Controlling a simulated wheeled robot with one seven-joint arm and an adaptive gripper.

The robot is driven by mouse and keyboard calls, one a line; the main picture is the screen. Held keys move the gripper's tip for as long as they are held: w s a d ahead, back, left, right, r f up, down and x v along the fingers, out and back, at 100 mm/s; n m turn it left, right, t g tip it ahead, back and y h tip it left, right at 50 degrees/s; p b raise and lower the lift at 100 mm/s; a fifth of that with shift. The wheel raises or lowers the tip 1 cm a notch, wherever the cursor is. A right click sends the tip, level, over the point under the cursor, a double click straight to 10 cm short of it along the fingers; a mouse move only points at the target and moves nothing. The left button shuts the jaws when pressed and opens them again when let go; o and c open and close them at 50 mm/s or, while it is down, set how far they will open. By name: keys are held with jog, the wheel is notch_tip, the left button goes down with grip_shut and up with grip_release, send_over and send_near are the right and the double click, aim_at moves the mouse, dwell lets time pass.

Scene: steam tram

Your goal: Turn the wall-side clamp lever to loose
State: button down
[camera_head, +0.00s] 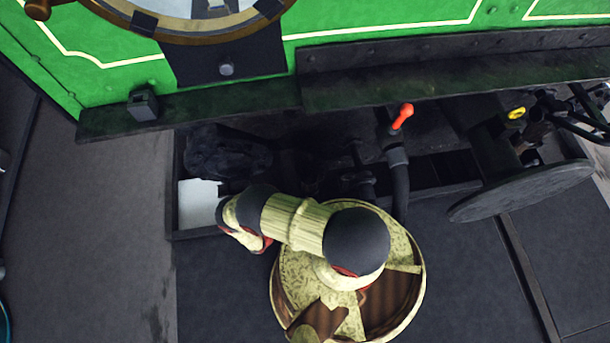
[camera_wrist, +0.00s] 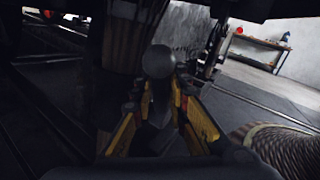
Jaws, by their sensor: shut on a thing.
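In the wrist view, a dark lever with a round grey ball end (camera_wrist: 158,62) stands between the fingers of my gripper (camera_wrist: 157,108). The yellow-edged fingers are closed in around the lever's dark shaft below the ball. The view is dim, and the exact contact and the lever's loose or tight position cannot be made out. No marking shows which clamp lever is the wall-side one. In the head view my arm reaches left and down over the dark trough, and my gripper is hidden there.
A green tram side (camera_head: 390,22) with a dark ledge (camera_head: 450,75) runs along the top. An orange-handled lever (camera_head: 402,116) and a round dark disc (camera_head: 522,190) stand to the right of my arm. The wrist view shows a wooden shelf (camera_wrist: 262,42) by a pale wall.

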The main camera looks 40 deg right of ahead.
jog(key=c, duration=1.7)
grip_release()
jog(key=shift+w, duration=0.1)
jog(key=shift+c, duration=0.2)
jog(key=a, duration=1.2)
jog(key=shift+w+f, duration=0.3)
